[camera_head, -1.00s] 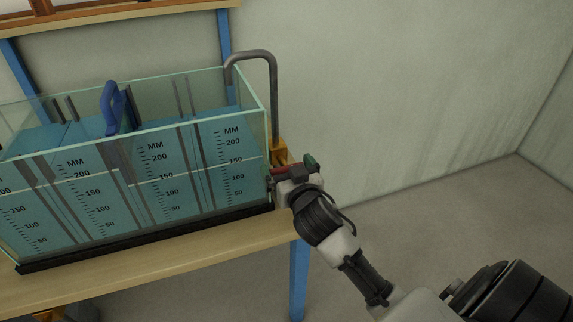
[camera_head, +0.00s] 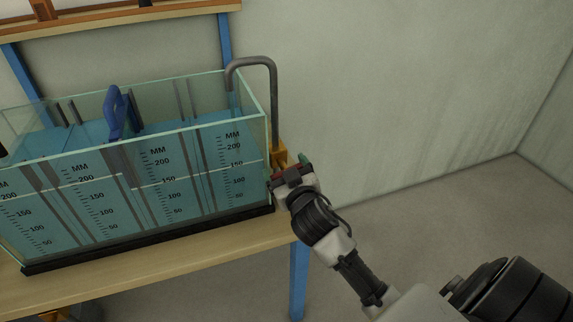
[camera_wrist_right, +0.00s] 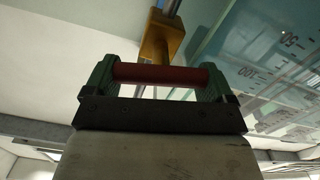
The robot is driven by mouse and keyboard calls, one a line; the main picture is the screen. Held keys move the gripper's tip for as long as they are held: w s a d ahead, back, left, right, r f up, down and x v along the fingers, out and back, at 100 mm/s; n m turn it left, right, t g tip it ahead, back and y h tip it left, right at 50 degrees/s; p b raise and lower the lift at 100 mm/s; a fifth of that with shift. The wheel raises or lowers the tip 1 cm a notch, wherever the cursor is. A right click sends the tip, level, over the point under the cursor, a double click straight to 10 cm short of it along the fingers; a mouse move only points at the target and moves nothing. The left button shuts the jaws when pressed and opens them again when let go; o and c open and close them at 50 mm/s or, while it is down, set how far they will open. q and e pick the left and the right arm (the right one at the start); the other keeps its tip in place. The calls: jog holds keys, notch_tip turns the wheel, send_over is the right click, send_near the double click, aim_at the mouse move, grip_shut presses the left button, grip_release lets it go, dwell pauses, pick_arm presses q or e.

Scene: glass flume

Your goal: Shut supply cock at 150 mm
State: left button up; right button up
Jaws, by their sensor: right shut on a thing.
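The supply cock has a brass-yellow body (camera_head: 279,152) at the right end of the glass flume (camera_head: 262,118), below a grey hooked pipe (camera_head: 274,100). Its red lever (camera_head: 292,174) is between the green fingertips of my right gripper (camera_head: 290,172), which is shut on it. In the right wrist view the red lever (camera_wrist_right: 160,74) spans from one green finger to the other, with the brass body (camera_wrist_right: 160,42) behind it. The blue water's pale front line (camera_head: 211,172) lies close to the 150 mark on the right scale. My left gripper is not in view.
A blue handle (camera_head: 115,112) stands up inside the flume. The flume rests on a black base on a wooden bench (camera_head: 180,256) with blue legs. A pale wall stands behind, and the floor to the right (camera_head: 430,210) is clear.

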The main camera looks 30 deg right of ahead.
jog(key=shift+n, duration=0.7)
jog(key=o, duration=0.7)
jog(key=shift+o, duration=0.2)
jog(key=b+v, duration=0.1)
jog(key=v, duration=1)
jog(key=shift+w, duration=0.1)
